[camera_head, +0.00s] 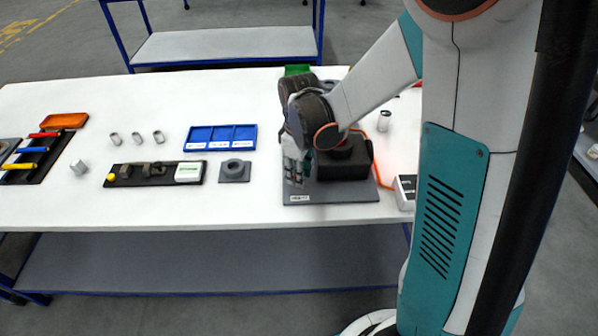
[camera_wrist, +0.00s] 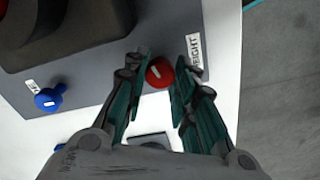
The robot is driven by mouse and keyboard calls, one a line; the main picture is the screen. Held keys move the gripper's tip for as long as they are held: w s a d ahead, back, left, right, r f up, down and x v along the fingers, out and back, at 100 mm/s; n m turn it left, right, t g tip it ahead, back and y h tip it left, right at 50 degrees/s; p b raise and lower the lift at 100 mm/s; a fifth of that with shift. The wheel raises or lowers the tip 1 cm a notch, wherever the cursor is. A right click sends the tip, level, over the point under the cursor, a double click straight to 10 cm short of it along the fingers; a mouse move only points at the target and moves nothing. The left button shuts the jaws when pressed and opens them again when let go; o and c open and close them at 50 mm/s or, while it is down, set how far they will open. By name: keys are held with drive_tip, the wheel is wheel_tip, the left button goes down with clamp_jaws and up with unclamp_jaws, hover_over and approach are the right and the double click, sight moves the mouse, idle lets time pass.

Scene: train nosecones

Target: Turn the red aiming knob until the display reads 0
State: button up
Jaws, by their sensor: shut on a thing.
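The red knob (camera_wrist: 159,73) sits on a grey base plate (camera_wrist: 95,112) in the wrist view, beside a white label that seems to read "EIGHT", its start partly hidden. My gripper (camera_wrist: 163,62) has one finger on each side of this knob and is shut on it. In the head view my gripper (camera_head: 294,172) reaches down to the left part of the grey plate (camera_head: 335,190), and the red knob is hidden there. A black block-shaped device (camera_head: 343,162) stands on the plate. I cannot make out any display reading.
A blue knob (camera_wrist: 48,99) is on the same plate, near another label. A white box (camera_head: 405,190) with an orange cable stands to the right. The front strip of table is clear.

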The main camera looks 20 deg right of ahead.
drive_tip(key=n, duration=0.5)
drive_tip(key=shift+n, duration=0.3)
idle(0.4)
drive_tip(key=o, duration=1.1)
drive_tip(key=shift+r, duration=0.1)
wheel_tip(320, 180, up, 12)
drive_tip(key=shift+f, duration=0.1)
